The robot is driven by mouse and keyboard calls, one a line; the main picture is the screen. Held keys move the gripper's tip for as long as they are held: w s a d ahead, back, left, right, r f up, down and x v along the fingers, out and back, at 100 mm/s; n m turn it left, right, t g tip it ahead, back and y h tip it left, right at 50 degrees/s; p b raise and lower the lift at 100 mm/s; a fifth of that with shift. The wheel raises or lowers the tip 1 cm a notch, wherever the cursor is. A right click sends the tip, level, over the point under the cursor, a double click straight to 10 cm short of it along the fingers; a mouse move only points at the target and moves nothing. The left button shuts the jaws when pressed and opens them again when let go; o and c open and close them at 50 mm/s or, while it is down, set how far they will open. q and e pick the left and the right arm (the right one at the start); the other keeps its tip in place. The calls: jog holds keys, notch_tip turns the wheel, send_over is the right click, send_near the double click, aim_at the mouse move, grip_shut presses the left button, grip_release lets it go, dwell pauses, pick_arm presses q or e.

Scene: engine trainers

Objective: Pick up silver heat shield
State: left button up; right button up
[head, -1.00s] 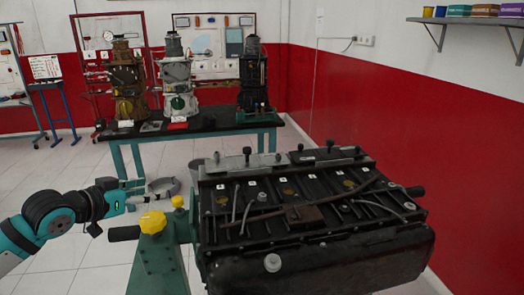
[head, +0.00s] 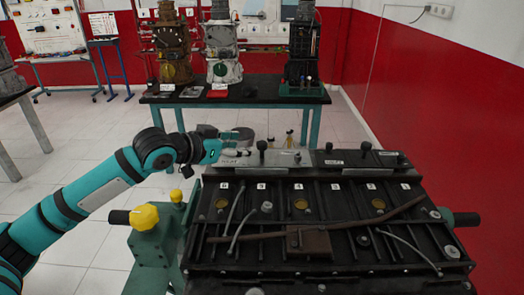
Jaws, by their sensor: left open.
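A flat silver plate (head: 285,158), which looks like the silver heat shield, lies on the back left of the dark engine block (head: 330,215). A black knob stands up from it. My left gripper (head: 241,147) is open at the plate's left end, with its fingers pointing right. It overlaps the plate's left end in the picture, and I cannot tell whether it touches. The gripper and arm hide part of that end. My right gripper is out of view.
A green stand with a yellow knob (head: 144,216) holds the engine's left side. A table (head: 165,100) with several upright engine trainers stands behind. A red wall (head: 440,110) is on the right. Tiled floor is clear at left.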

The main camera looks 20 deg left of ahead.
aim_at(258, 146)
pick_arm(q)
jog(key=x, duration=0.4)
jog(key=shift+d+p, duration=0.1)
jog(key=shift+p, duration=0.3)
jog(key=shift+w+d+f+p, duration=0.1)
jog(key=shift+w+d+p, duration=0.05)
jog(key=shift+w+p, duration=0.2)
jog(key=p+x, duration=0.1)
jog(key=x, duration=0.2)
jog(key=shift+w+f+p, duration=0.3)
jog(key=shift+p, duration=0.1)
jog(key=shift+w+d+f, duration=0.2)
jog(key=shift+w+f, duration=0.1)
jog(key=shift+s+a, duration=0.1)
jog(key=shift+s, duration=0.05)
jog(key=shift+c, duration=0.3)
jog(key=c, duration=0.4)
grip_shut()
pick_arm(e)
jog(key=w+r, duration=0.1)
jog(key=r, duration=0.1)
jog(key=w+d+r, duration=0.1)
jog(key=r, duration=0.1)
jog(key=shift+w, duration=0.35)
